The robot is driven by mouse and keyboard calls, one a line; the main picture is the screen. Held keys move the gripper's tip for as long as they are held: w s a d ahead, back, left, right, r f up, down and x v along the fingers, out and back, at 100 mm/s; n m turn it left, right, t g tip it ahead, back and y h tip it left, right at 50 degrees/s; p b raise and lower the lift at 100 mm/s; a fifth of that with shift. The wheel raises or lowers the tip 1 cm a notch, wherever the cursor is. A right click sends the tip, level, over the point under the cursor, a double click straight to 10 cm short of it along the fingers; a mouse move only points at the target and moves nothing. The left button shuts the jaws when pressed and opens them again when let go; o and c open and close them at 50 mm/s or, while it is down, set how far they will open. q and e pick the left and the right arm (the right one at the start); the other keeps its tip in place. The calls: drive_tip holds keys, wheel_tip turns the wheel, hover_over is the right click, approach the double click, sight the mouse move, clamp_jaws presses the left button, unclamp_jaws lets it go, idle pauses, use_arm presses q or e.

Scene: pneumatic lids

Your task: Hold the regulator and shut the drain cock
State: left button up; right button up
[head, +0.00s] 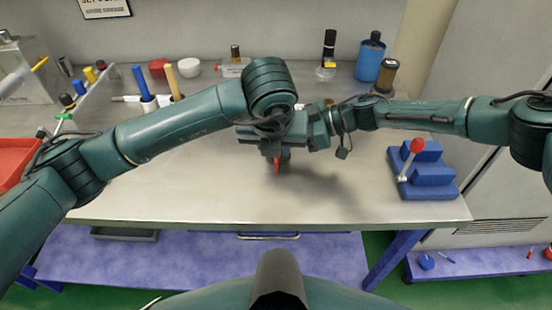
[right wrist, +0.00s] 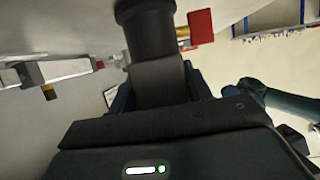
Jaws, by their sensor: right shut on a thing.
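In the right wrist view the regulator, a dark round body (right wrist: 150,30), stands at the tip of my right gripper (right wrist: 162,75), which is shut on it. A red handle on a brass stem (right wrist: 201,27) sticks out beside that body; I take it for the drain cock. In the head view a small red part (head: 276,165) shows under the two hands above the bench. My left gripper (head: 272,148) is at the same spot, close to the right hand. Its fingers are hidden, and I cannot tell whether it touches the red handle. The hands cover most of the regulator.
A blue stepped block with a red-knobbed lever (head: 430,180) stands on the right of the bench. The front of the steel bench (head: 190,195) is clear.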

sight(276, 162)
use_arm(q)
drive_tip(key=x, duration=0.8)
drive_tip(key=shift+f, duration=0.15)
clamp_jaws()
